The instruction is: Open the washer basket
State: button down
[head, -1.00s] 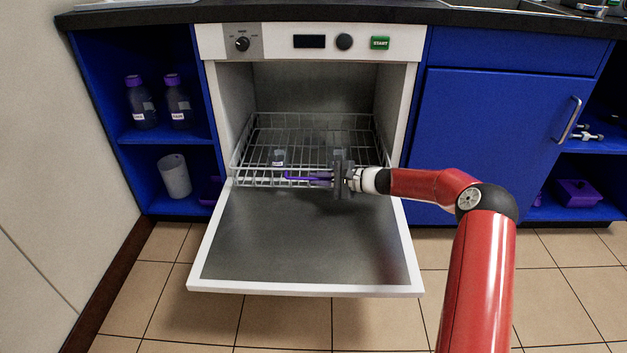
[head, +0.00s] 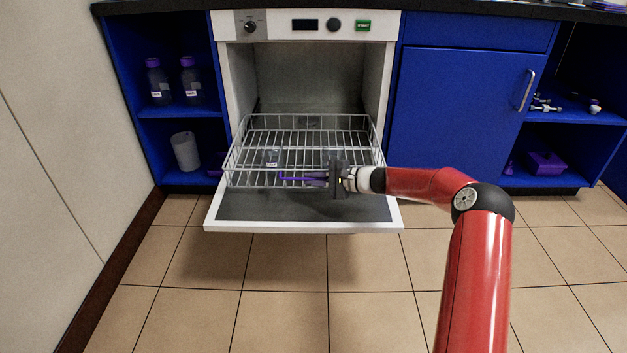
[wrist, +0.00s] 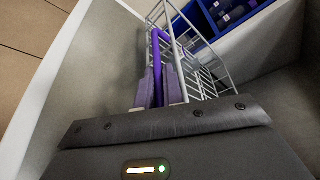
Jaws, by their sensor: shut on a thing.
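The washer basket (head: 262,136) is a wire rack standing partly out of the washer, over the lowered washer door (head: 300,226). A purple handle bar runs along the basket's front and also shows in the wrist view (wrist: 176,58). My gripper (head: 322,178) is at the right part of the basket front, shut on the purple handle (head: 295,178). In the wrist view both finger pads (wrist: 160,87) lie against the purple bar. Small clear items (head: 272,157) stand in the basket. The gripper body hides part of the basket's front right.
The washer (head: 222,90) stands between blue shelves (head: 180,111) at left and a blue cabinet (head: 460,110) at right. The tiled floor (head: 290,300) in front is clear. A pale wall (head: 60,130) is at the far left.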

jog(key=c, duration=1.8)
grip_release()
jog(key=shift+d, duration=0.15)
jog(key=v, duration=0.7)
jog(key=shift+d+p, duration=0.25)
jog(key=shift+p, duration=0.2)
jog(key=shift+s+r, duration=0.1)
jog(key=shift+s, duration=0.05)
